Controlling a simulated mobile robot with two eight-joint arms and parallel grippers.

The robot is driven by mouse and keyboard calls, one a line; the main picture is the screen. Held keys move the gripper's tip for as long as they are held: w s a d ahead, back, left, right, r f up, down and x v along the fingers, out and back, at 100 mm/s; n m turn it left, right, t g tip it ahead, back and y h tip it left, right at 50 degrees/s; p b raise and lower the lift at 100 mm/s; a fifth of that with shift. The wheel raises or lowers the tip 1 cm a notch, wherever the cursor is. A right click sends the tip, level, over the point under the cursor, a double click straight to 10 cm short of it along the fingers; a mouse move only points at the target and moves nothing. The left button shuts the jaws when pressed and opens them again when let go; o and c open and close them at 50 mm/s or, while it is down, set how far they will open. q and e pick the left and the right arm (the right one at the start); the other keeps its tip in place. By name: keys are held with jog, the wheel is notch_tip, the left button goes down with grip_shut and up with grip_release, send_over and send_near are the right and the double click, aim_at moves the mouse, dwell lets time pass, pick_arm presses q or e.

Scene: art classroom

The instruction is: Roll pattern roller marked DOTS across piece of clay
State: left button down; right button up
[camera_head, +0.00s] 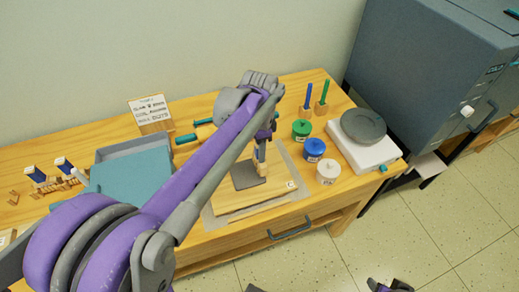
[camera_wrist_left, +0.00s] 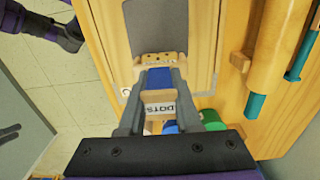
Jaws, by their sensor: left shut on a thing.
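My left gripper (camera_head: 262,150) reaches down over the board from the left. In the left wrist view the gripper (camera_wrist_left: 158,85) is shut on the pattern roller (camera_wrist_left: 158,96), whose white label reads DOTS. The roller's wooden dotted end (camera_wrist_left: 158,58) is at the near edge of the clay; whether it touches cannot be told. The clay is a flat dark grey slab (camera_head: 246,175) on a wooden board (camera_head: 245,199), and it also shows in the left wrist view (camera_wrist_left: 155,28). My right gripper (camera_head: 389,285) is low at the bottom edge, away from the table; its jaws are unclear.
Green (camera_head: 301,130), blue (camera_head: 314,150) and white (camera_head: 328,172) jars stand right of the board. A white scale (camera_head: 365,150) with a grey round plate is farther right. A teal-lidded tray (camera_head: 130,171) and a sign card (camera_head: 150,112) are left. Rolling pins (camera_wrist_left: 268,50) lie behind.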

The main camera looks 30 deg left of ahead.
pick_arm(q)
jog(key=shift+f+b, duration=0.3)
jog(key=shift+f, duration=0.25)
dwell(0.4)
jog(key=shift+w+d, duration=0.15)
jog(key=shift+w, duration=0.05)
jog(key=shift+s, duration=0.15)
dwell(0.4)
jog(key=shift+s+a+f, duration=0.15)
jog(key=shift+s+a, duration=0.35)
jog(key=shift+s, duration=0.05)
jog(key=shift+s+a, duration=0.55)
jog(key=shift+s, duration=0.05)
jog(key=shift+p, duration=0.3)
jog(key=shift+s+a+r, duration=0.2)
jog(key=shift+s+a, duration=0.35)
